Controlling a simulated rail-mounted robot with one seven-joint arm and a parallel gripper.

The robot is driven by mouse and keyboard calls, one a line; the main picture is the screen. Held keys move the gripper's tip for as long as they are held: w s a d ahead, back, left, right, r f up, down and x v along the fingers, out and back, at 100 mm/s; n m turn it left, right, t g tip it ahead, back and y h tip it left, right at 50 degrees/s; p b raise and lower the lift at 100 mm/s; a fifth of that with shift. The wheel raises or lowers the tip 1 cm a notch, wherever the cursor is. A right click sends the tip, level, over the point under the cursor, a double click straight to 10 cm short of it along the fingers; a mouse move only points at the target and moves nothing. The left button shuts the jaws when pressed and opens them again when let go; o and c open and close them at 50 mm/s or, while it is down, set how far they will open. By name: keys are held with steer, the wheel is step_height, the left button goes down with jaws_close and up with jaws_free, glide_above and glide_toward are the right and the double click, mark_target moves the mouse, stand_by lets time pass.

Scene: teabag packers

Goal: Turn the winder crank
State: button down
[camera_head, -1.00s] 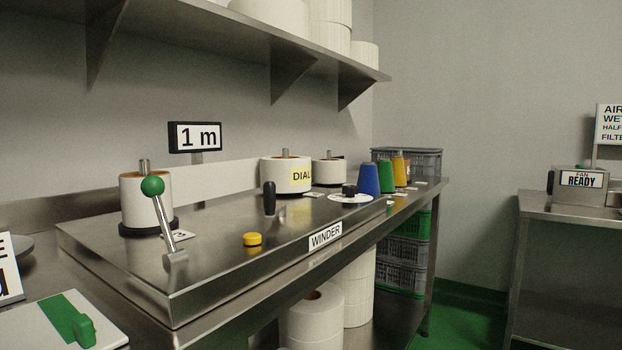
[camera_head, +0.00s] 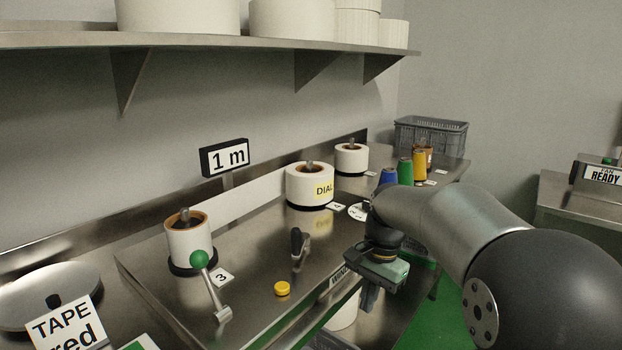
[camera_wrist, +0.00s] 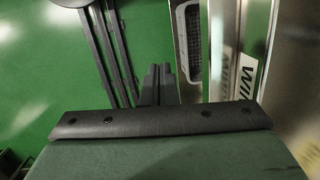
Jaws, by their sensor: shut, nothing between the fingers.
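The winder crank (camera_head: 210,283) is a metal arm with a green ball knob (camera_head: 200,259) at its upper end, leaning up and left from a pivot on the steel bench top. It stands in front of the paper roll (camera_head: 188,241) at the left, beside a card marked 3. My gripper (camera_head: 368,298) hangs past the bench's front edge, right of the crank and well apart from it, pointing down. In the wrist view its closed fingers (camera_wrist: 158,84) hold nothing, with green floor beneath and the bench edge with its winder label (camera_wrist: 245,75) at the right.
A black lever (camera_head: 298,247) and a yellow button (camera_head: 282,288) stand between crank and gripper. A shelf (camera_head: 210,38) hangs above. A "1 m" sign (camera_head: 225,158) stands behind.

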mark_target(300, 234)
steer(key=w+a+r+m+p, duration=0.2)
steer(key=w+r+p, duration=0.25)
steer(key=r, duration=0.25)
steer(key=w+a+r+m+y+p, duration=0.1)
steer(key=w+a+r+p, duration=0.1)
steer(key=w+r+p, duration=0.35)
steer(key=w+a+r+m+p, duration=0.2)
steer(key=r+p, duration=0.3)
steer(key=r, duration=0.3)
steer(key=x, duration=0.9)
steer(key=shift+a+f+p, duration=0.15)
steer(key=shift+f+p, duration=0.15)
steer(key=shift+p, duration=0.05)
steer(key=a, duration=0.1)
steer(key=s+a+p, duration=0.1)
steer(key=a, duration=0.1)
steer(key=shift+s+f, duration=0.25)
steer(key=shift+s+a+f, duration=0.1)
steer(key=shift+s+a, duration=0.05)
steer(key=shift+a, duration=0.25)
